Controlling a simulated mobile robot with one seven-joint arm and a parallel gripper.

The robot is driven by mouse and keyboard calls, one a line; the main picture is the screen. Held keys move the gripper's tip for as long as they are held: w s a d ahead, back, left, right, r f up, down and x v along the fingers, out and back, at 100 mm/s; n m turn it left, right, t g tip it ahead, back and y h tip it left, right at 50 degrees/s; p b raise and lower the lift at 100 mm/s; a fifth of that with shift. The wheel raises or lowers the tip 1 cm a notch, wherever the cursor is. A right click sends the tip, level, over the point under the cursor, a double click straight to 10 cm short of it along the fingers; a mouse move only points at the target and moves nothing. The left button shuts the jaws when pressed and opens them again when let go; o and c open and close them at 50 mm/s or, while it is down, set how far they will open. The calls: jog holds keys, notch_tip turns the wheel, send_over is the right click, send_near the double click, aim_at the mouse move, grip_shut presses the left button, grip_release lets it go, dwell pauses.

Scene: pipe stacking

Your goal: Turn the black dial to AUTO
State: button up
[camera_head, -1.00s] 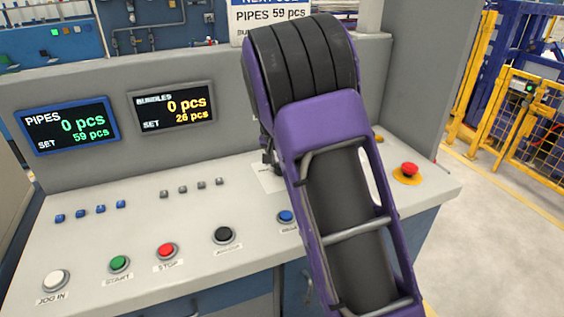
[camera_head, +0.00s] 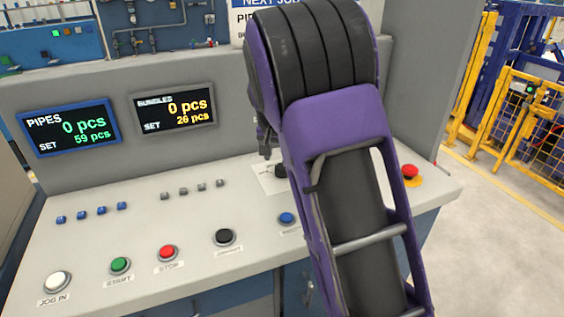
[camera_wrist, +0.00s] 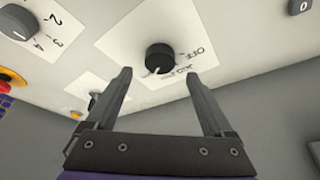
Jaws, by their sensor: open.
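The black dial (camera_wrist: 160,57) sits on a white label plate with OFF and other partly readable, upside-down lettering beside it. A white pointer mark on it aims toward the lower left of the wrist view. In the head view a part of the dial (camera_head: 281,171) shows beside my arm, which hides the rest. My gripper (camera_wrist: 158,73) is open and empty. In the wrist view its two fingertips appear on either side of the dial, just below it, and do not appear to touch it.
Another black dial (camera_wrist: 20,21) with numbers sits on the panel. A smaller switch (camera_wrist: 96,99) is left of the gripper. A red emergency stop (camera_head: 410,171) stands at the right. Black (camera_head: 225,237), red (camera_head: 168,252), green (camera_head: 120,265) and white (camera_head: 57,281) buttons line the front.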

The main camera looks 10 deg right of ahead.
jog(key=p+v, duration=0.1)
jog(key=v, duration=1.2)
jog(key=shift+s, duration=0.1)
